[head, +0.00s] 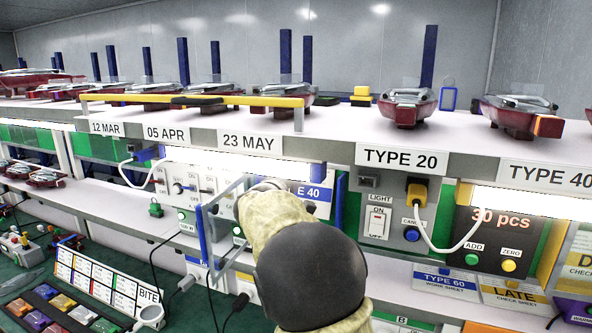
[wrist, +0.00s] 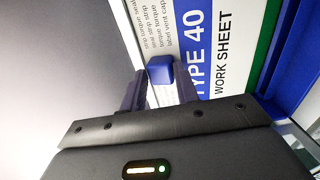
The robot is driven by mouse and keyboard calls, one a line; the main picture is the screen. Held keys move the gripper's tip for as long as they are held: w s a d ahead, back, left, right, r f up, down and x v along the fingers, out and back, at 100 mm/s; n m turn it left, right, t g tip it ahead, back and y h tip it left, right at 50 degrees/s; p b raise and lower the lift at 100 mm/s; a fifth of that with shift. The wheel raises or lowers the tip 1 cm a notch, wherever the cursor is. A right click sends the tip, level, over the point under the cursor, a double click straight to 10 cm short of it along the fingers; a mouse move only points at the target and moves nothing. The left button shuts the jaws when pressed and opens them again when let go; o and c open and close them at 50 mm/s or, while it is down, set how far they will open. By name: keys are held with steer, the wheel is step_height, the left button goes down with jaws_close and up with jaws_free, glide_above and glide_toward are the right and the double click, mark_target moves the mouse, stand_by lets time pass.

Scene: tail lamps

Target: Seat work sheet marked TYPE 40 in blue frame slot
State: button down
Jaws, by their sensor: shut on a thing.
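The work sheet marked TYPE 40 (wrist: 215,50) fills the upper middle of the wrist view, its lettering running sideways. A blue tab (wrist: 160,70) on it lies between the fingers of my gripper (wrist: 160,90), which is shut on it. In the head view, the sheet's blue header (head: 312,192) shows "E 40" behind my arm, which hides the rest. The blue frame (head: 203,240), with clear faces and blue edges, stands just left of my arm. My fingers are hidden in the head view. I cannot tell whether sheet and frame touch.
A control panel with a light switch (head: 377,222) lies right of my arm. TYPE 60 (head: 445,282) and LATE (head: 513,295) sheets are below right. The shelf above carries red tail lamps (head: 408,106) and a TYPE 20 label (head: 402,160). A dark cable (head: 157,255) hangs left of the frame.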

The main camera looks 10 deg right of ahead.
mark_target(301, 188)
steer(key=shift+s+d+r+h, duration=0.1)
steer(key=shift+d+r+h, duration=0.1)
steer(key=shift+r, duration=0.35)
steer(key=shift+d+r+h, duration=0.1)
steer(key=shift+d+r, duration=0.05)
steer(key=shift+r, duration=0.4)
step_height(301, 188, down, 5)
steer(key=shift+s+d+f+b, duration=0.1)
steer(key=shift+s+b, duration=0.05)
steer(key=shift+b, duration=1.05)
steer(key=shift+f, duration=0.45)
steer(key=shift+a+f, duration=0.1)
steer(key=shift+a, duration=0.15)
steer(key=shift+s+a+f+t+h+b, duration=0.15)
steer(key=shift+t+b, duration=0.25)
steer(key=shift+b, duration=1.95)
steer(key=shift+s+d+f+t+h+b, duration=0.1)
steer(key=shift+f+t+h+b, duration=0.25)
steer(key=shift+b, duration=2)
steer(key=shift+w+r, duration=0.1)
steer(key=shift+r, duration=0.25)
steer(key=shift+f+b, duration=1.6)
steer(key=shift+b, duration=0.75)
